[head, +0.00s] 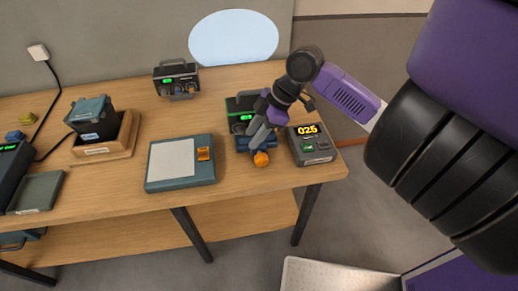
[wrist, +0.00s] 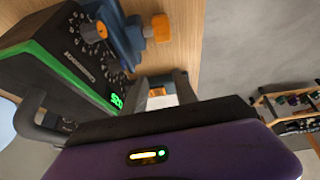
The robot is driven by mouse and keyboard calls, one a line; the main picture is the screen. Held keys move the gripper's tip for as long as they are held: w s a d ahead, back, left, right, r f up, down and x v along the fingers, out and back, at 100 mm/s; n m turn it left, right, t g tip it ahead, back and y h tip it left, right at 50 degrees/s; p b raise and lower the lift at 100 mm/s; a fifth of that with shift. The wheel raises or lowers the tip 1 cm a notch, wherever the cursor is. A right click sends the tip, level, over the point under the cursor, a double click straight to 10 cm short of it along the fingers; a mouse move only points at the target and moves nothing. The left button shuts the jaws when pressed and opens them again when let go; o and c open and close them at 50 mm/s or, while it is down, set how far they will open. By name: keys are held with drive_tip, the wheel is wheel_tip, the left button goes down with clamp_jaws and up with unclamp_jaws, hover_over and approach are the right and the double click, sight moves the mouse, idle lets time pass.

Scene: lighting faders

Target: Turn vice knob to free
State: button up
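The vice (head: 243,145) is a small blue clamp near the front edge of the table, with an orange knob (head: 261,159) on its front. In the wrist view the blue vice (wrist: 124,38) stands against a dark, green-edged device, and the orange vice knob (wrist: 161,28) sticks out to its right. My gripper (head: 261,137) hangs just above and behind the knob in the head view and partly covers the vice. In the wrist view its two grey fingers (wrist: 161,78) are apart with nothing between them. The knob lies beyond the fingertips, apart from them.
The green-edged device (wrist: 50,58) with a dial stands close beside my fingers. A grey box with a yellow display (head: 313,152) is right of the vice. A teal box with a white panel (head: 172,164) is left. Free tabletop lies behind these.

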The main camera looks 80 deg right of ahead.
sight(262, 156)
drive_tip(key=s+f+g, duration=0.1)
drive_tip(key=s+f, duration=0.1)
drive_tip(key=s, duration=0.3)
drive_tip(key=shift+d+p+x, duration=0.1)
drive_tip(key=shift+p+x, duration=0.25)
drive_tip(key=shift+x, duration=1.45)
drive_tip(key=shift+d+p+x, duration=0.15)
drive_tip(key=shift+p+x, duration=0.15)
drive_tip(key=shift+x, duration=1.55)
drive_tip(key=shift+w, duration=0.1)
clamp_jaws()
